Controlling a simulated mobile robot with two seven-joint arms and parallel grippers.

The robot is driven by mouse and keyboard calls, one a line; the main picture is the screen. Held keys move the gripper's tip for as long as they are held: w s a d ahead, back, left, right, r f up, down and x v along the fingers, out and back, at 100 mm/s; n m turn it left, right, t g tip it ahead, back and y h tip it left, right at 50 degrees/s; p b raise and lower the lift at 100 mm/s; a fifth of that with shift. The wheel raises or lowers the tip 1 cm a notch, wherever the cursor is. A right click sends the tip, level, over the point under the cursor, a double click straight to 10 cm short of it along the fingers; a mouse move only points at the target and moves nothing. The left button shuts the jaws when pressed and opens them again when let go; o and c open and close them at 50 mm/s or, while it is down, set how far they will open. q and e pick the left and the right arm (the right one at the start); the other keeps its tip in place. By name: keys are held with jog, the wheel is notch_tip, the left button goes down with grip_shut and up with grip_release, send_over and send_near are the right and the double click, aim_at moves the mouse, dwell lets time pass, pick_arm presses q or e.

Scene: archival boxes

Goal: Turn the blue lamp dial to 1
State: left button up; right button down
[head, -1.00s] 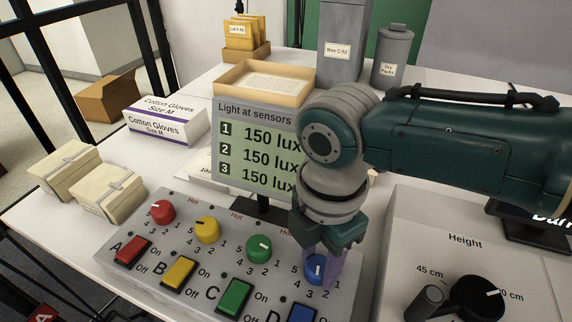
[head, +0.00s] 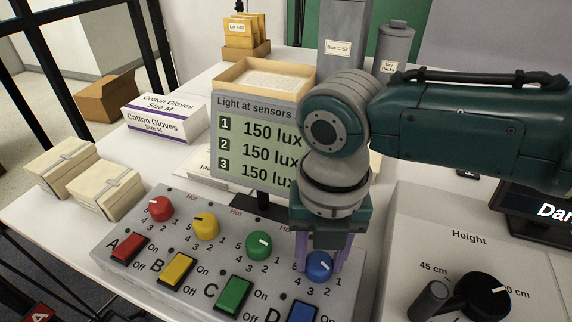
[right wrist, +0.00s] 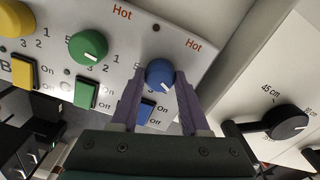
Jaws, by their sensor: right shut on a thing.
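The blue lamp dial (head: 320,266) is at the right end of the grey control panel (head: 215,285), above the blue switch D (head: 301,313). My right gripper (head: 321,262) comes down on it from above, shut with its purple fingers on either side of the dial. In the right wrist view the blue dial (right wrist: 160,73) sits between the fingertips. Its white mark points to the right in the head view; I cannot tell exactly which number it meets. The display (head: 258,145) reads 150 lux for sensors 1, 2 and 3. My left gripper is not in view.
Red (head: 160,208), yellow (head: 205,226) and green (head: 259,245) dials line up left of the blue one, with switches below. A height panel with a black knob (head: 482,296) is at the right.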

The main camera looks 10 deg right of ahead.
aim_at(319, 260)
jog(key=shift+n, duration=1.6)
jog(key=shift+b, duration=0.3)
jog(key=shift+c, duration=2)
grip_release()
notch_tip(319, 260, up, 10)
jog(key=p, duration=0.2)
